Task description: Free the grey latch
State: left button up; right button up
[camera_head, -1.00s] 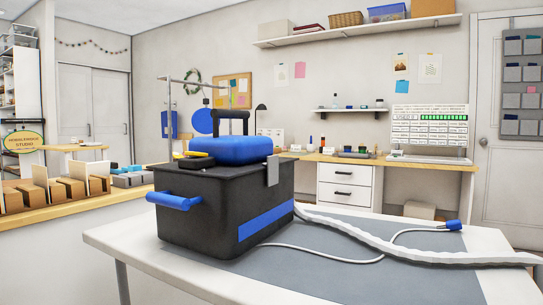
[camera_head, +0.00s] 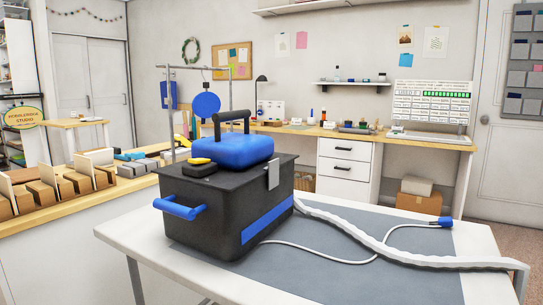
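The grey latch (camera_head: 273,173) is a small flat plate at the top edge of a black box (camera_head: 205,215), on its right-hand side. It hangs down over the lid's edge against the box wall. The box has a blue handle (camera_head: 180,208) on its left end and a blue stripe along its side. On the black lid (camera_head: 262,165) sit a blue case (camera_head: 232,150) with a dark upright handle and a small black and yellow object (camera_head: 200,167). Neither of my grippers shows in the head view.
The box stands on a grey mat (camera_head: 330,278) on a white table (camera_head: 140,240). A white hose (camera_head: 400,258) and a thin cable with a blue plug (camera_head: 445,222) lie to its right. A wooden counter with brown blocks (camera_head: 75,183) runs along the left.

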aim_at(273, 168)
jog(key=i+j+z, duration=0.15)
jog(key=j+z, duration=0.5)
jog(key=i+j+z, duration=0.1)
jog(key=j+z, duration=0.25)
jog(key=j, duration=0.1)
